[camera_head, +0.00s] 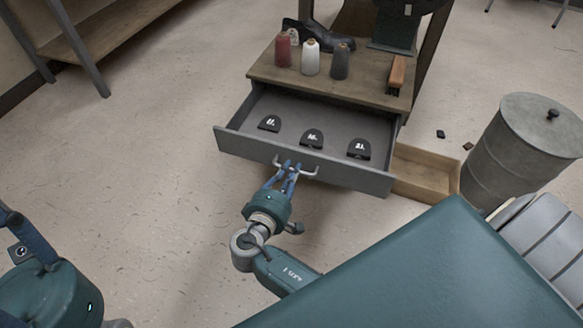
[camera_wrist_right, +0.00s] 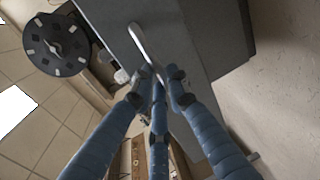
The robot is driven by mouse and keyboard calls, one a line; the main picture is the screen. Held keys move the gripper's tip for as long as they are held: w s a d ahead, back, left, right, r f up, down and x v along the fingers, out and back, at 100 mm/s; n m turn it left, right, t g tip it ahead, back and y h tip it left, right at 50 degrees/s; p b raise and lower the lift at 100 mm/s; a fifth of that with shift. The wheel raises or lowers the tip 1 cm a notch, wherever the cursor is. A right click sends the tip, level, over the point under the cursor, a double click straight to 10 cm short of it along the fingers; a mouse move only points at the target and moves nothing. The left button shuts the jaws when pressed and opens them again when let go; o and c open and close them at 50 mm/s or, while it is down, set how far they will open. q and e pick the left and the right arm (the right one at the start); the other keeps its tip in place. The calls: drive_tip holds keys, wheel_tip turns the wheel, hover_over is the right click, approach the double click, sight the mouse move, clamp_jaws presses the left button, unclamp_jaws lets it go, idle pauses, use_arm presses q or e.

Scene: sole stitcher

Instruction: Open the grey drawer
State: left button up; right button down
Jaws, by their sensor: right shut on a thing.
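The grey drawer (camera_head: 335,170) is pulled well out of a small wooden cabinet in the head view. Several dark heel-shaped pieces with white marks lie inside it. My right gripper (camera_head: 290,167) is shut on the drawer's metal handle (camera_head: 311,174) at the middle of the front. In the right wrist view, the blue fingers (camera_wrist_right: 158,85) close around the handle (camera_wrist_right: 146,50) against the grey drawer front (camera_wrist_right: 175,50). My left gripper is at the left edge of the head view, partly cut off, with one blue finger (camera_head: 28,237) showing.
Red, white and dark thread spools (camera_head: 311,57), a brush (camera_head: 397,73) and a dark shoe (camera_head: 325,33) stand on the cabinet top (camera_head: 357,85). Floor at the left is clear.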

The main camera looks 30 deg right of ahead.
drive_tip(key=c, duration=1.7)
unclamp_jaws()
drive_tip(key=v, duration=0.7)
drive_tip(key=shift+s+a, duration=0.15)
